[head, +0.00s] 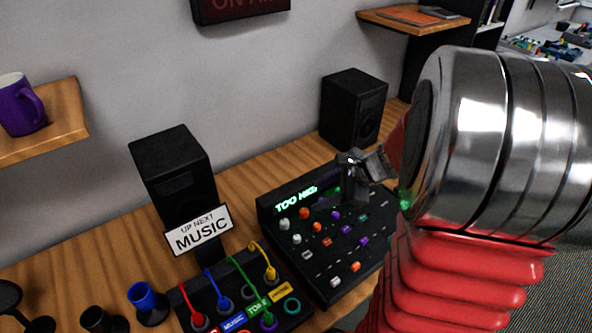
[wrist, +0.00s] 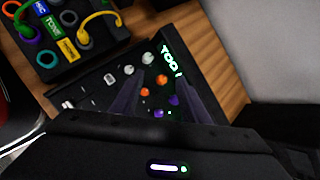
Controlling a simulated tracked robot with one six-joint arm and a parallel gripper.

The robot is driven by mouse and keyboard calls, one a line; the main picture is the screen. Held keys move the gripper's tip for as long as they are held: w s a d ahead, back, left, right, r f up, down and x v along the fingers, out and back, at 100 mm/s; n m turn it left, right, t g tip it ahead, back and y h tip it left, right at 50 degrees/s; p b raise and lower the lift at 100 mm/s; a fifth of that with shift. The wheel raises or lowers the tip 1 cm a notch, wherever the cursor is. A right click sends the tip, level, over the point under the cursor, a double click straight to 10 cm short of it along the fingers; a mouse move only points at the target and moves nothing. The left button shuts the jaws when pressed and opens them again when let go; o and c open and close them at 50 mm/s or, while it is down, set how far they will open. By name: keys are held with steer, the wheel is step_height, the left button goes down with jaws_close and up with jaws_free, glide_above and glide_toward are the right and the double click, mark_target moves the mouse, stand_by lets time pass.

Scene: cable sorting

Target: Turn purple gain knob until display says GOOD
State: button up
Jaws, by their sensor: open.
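The black mixer (head: 325,287) stands on the desk with its sloped panel of knobs facing up. Its display (head: 295,199) glows green and reads TOO followed by a partly hidden word; in the wrist view the display (wrist: 172,60) shows TOO. Purple knobs sit on the panel, one (head: 336,215) close to my gripper; I cannot read which is gain. In the wrist view purple knobs (wrist: 172,100) lie between the fingers. My gripper (head: 352,200) is open and empty, above the upper part of the panel; its two fingers (wrist: 163,92) spread on either side of the knobs.
A patch box (head: 245,307) with coloured cables lies left of the mixer. A sign reading UP NEXT MUSIC (head: 198,232) stands behind it. Black speakers (head: 353,108) (head: 172,165) stand at the back. A blue cup-like piece (head: 145,300) is at front left. Bare desk (head: 265,168) shows between the speakers.

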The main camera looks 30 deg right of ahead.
steer(key=d+f+m+t, duration=0.1)
steer(key=d+f+m, duration=0.1)
steer(key=d, duration=0.3)
steer(key=d+f+m+h, duration=0.1)
steer(key=d+f+m, duration=0.2)
steer(key=d+m, duration=0.2)
steer(key=shift+s+d+f+m+t, duration=0.15)
steer(key=shift+d+f+m+t, duration=0.15)
steer(key=shift+d+t, duration=0.1)
steer(key=x, duration=1.4)
steer(key=shift+s, duration=0.1)
jaws_close()
